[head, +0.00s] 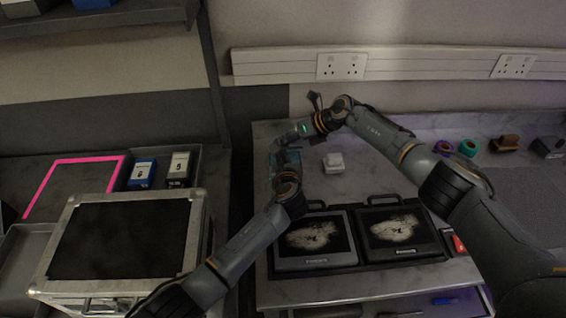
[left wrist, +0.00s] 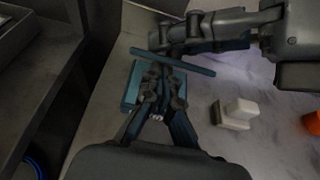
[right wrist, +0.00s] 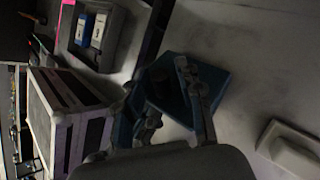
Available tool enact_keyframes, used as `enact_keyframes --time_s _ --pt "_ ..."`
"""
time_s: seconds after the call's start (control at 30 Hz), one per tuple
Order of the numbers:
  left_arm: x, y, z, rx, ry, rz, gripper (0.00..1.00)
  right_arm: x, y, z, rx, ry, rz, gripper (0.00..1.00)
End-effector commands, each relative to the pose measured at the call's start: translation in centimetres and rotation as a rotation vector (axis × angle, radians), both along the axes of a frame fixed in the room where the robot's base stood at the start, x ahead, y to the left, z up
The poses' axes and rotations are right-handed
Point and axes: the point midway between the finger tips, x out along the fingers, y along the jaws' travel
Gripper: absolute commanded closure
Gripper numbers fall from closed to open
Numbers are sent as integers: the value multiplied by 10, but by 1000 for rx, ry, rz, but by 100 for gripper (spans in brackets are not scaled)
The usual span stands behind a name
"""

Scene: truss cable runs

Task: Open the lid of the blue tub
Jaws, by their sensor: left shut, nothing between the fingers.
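The blue tub (left wrist: 131,90) stands on the grey worktop, partly hidden by my left gripper. In the left wrist view its lid (left wrist: 190,67) shows as a thin, tilted blue plate, seen nearly edge-on beside the tub. The lid's face (right wrist: 216,88), with a dark knob (right wrist: 160,74), shows in the right wrist view. My left gripper (head: 281,165) is shut and empty close to the tub. In the head view both arms hide most of the tub.
A white block (head: 333,163) sits right of the tub. Two dark framed panels (head: 318,262) lie in front. Purple and teal rolls (head: 467,148) lie at the back right. A silver case (head: 75,285) stands left, past a gap.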

Motion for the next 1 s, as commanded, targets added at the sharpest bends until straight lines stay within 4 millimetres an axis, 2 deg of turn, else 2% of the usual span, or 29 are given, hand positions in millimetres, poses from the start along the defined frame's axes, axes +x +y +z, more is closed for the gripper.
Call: enact_keyframes --time_s 0.03,0.27,0.47,1.0 --pt "2 -1 4 -2 -7 -2 100 -4 1 -6 -6 12 9 59" --pt "1 -1 3 -2 -6 -2 100 -5 0 -7 -7 14 10 59" --pt "1 0 2 -1 -5 -1 100 -7 -8 0 -10 12 9 59" --pt "-1 0 -1 0 2 -1 100 -34 -70 71 -3 6 4 59"
